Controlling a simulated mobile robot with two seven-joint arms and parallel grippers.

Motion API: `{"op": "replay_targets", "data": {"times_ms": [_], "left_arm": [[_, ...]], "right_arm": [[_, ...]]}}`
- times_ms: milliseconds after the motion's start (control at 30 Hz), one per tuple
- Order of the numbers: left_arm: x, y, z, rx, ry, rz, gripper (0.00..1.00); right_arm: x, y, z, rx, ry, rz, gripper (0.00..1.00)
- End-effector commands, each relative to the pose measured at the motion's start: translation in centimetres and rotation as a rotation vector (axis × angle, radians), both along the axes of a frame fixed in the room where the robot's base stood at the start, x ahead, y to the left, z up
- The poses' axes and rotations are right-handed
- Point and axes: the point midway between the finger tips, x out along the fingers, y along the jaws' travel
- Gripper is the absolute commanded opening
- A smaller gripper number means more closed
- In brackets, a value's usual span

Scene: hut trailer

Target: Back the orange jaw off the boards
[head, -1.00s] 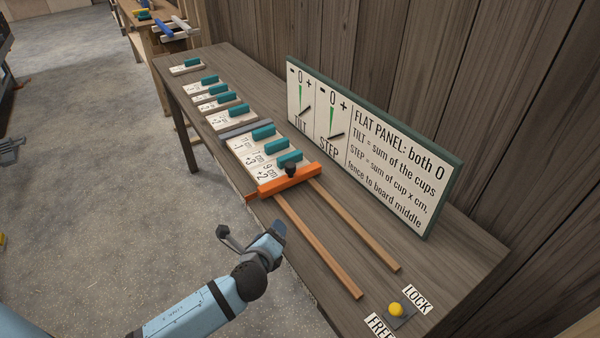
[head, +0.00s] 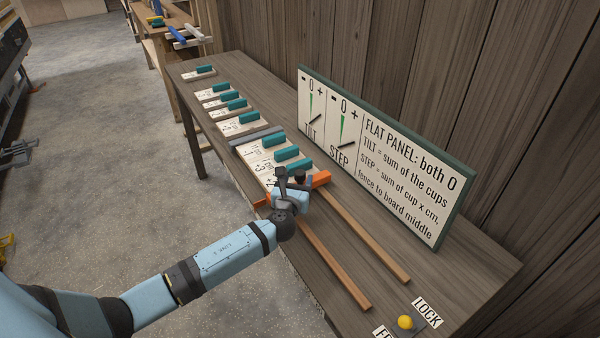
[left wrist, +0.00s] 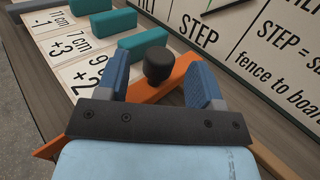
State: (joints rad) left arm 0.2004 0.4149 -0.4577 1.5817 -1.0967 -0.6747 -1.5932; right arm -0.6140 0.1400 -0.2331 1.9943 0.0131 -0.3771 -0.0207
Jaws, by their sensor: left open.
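The orange jaw (head: 320,180) lies across two wooden rails (head: 338,268) on the bench, close against the nearest board; I cannot tell if they touch. A black knob (left wrist: 158,62) stands up from the jaw (left wrist: 142,94). The boards (head: 262,158) are pale, carry numbers and teal blocks, and sit between the jaw and a grey bar (head: 256,134). My left gripper (head: 292,180) is over the jaw and hides its middle in the head view. In the left wrist view its open fingers (left wrist: 160,74) are on either side of the knob. My right gripper is out of view.
A sign panel (head: 385,160) with TILT and STEP dials stands along the back of the bench. A yellow knob (head: 405,322) by a LOCK label is at the near end. Several loose boards (head: 225,104) lie farther along. The bench between jaw and yellow knob holds only the rails.

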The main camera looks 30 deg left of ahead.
Motion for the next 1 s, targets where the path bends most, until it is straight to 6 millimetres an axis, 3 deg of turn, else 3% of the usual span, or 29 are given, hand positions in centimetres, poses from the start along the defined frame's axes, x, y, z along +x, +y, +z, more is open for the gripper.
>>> {"op": "replay_targets", "data": {"times_ms": [200,567,600,867,1000], "left_arm": [[2.7,0.7,0.0,0.0,0.0,0.0,0.61],[3.3,0.8,0.0,-0.001,0.001,0.0,0.61],[3.3,0.8,0.0,-0.001,0.001,0.0,0.58],[3.2,0.8,0.0,-0.001,0.001,0.0,0.0],[3.0,0.4,0.0,-0.002,0.001,-0.001,0.0]], "right_arm": [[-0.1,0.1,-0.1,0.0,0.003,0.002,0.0],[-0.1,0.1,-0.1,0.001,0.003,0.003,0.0],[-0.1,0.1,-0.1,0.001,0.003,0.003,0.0],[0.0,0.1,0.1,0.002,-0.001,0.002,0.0],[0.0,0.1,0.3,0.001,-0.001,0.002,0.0]]}}
